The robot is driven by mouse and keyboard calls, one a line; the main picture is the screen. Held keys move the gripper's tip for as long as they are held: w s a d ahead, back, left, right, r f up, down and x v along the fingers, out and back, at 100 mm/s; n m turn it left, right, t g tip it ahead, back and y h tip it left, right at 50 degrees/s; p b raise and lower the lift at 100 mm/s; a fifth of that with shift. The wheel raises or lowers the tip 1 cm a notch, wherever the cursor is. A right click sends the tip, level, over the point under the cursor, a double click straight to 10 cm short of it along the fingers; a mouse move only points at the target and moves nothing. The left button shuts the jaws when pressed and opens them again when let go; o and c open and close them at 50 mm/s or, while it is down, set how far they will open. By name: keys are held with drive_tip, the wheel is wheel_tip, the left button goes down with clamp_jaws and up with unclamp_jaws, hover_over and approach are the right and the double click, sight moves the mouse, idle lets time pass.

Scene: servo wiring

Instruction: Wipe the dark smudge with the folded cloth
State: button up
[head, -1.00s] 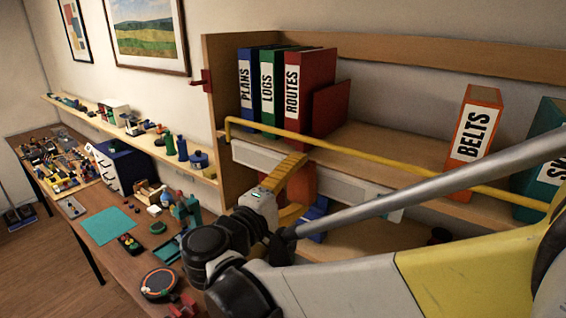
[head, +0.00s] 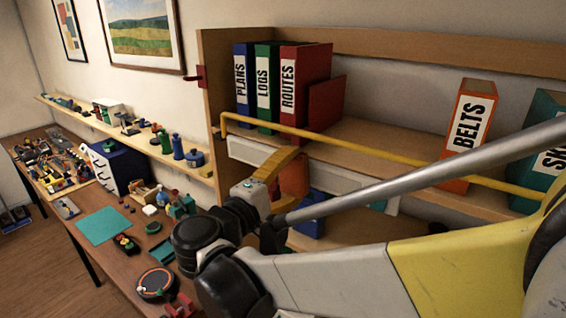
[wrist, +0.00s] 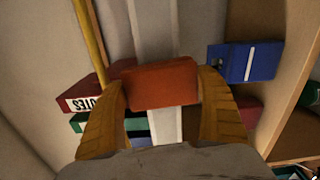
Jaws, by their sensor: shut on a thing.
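My gripper (wrist: 165,95) is shut on an orange-red block-shaped thing (wrist: 160,84), its two yellow-brown fingers on either side. I cannot tell for sure whether this is the folded cloth. In the head view the gripper is in front of the shelf unit, below the yellow rail, and part of the orange-red thing (head: 296,174) shows beside a finger. My arm hides much of the lower shelf. I cannot make out the dark smudge in either view.
The yellow rail (head: 375,154) runs across the shelf front, close above my gripper. Binders, including an orange one (head: 470,130), stand on the shelf. A blue thing (head: 311,215) is close by below. The workbench at left holds a teal mat (head: 105,225) and many small things.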

drive_tip(key=shift+a, duration=0.1)
drive_tip(key=shift+b+v, duration=0.3)
drive_tip(key=shift+v, duration=2.5)
drive_tip(key=v, duration=0.3)
drive_tip(key=shift+f, duration=0.1)
